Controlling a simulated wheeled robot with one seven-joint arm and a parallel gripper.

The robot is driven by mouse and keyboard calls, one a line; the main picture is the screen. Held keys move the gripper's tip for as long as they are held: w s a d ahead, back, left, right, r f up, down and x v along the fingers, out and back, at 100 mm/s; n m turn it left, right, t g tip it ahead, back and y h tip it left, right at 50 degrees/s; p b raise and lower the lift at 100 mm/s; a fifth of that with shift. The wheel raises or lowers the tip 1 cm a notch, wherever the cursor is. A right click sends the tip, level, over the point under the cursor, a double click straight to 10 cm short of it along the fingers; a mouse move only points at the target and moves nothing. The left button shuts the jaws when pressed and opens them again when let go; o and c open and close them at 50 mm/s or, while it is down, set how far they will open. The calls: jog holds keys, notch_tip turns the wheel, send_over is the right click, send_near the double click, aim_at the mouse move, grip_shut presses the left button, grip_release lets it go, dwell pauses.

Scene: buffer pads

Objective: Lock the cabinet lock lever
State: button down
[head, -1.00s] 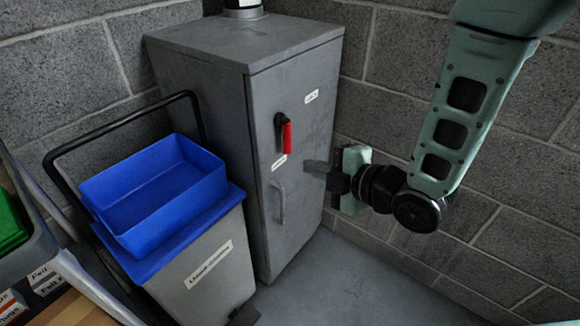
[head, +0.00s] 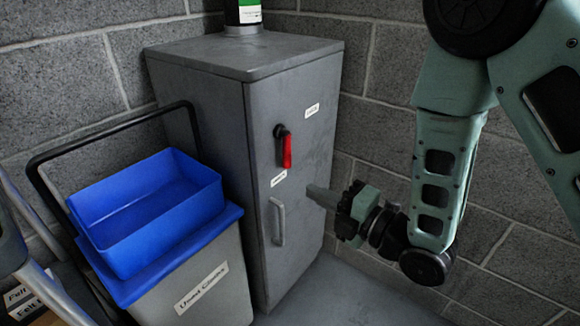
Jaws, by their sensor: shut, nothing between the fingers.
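The grey cabinet (head: 215,110) stands in the corner with its door facing me. Its lock lever (head: 287,152) has a black pivot at the top and a red handle hanging down, close to vertical. A small label sits above the lever and another below it. My gripper (head: 312,192) is shut and empty. It points left toward the door, to the right of and below the red handle, and looks apart from it. I cannot tell exactly how far its tips are from the door surface.
A grey door handle (head: 278,222) is low on the door. A blue tray (head: 150,210) sits on a grey bin (head: 200,290) with a black bar, left of the cabinet. A green and white item (head: 243,12) stands on top. Block walls close the back; floor is clear at right.

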aim_at(284, 149)
jog(key=b+x, duration=0.5)
jog(key=x, duration=0.5)
jog(key=shift+w+b, duration=0.15)
jog(key=shift+b, duration=0.25)
jog(key=shift+w+d, duration=0.8)
jog(key=shift+w, duration=0.3)
jog(key=shift+w+d, duration=0.2)
jog(key=shift+w, duration=0.3)
jog(key=shift+f+b, duration=0.1)
jog(key=shift+b, duration=0.2)
jog(key=shift+w+d+n+b, duration=0.15)
jog(key=shift+n+b, duration=0.15)
jog(key=shift+b, duration=0.05)
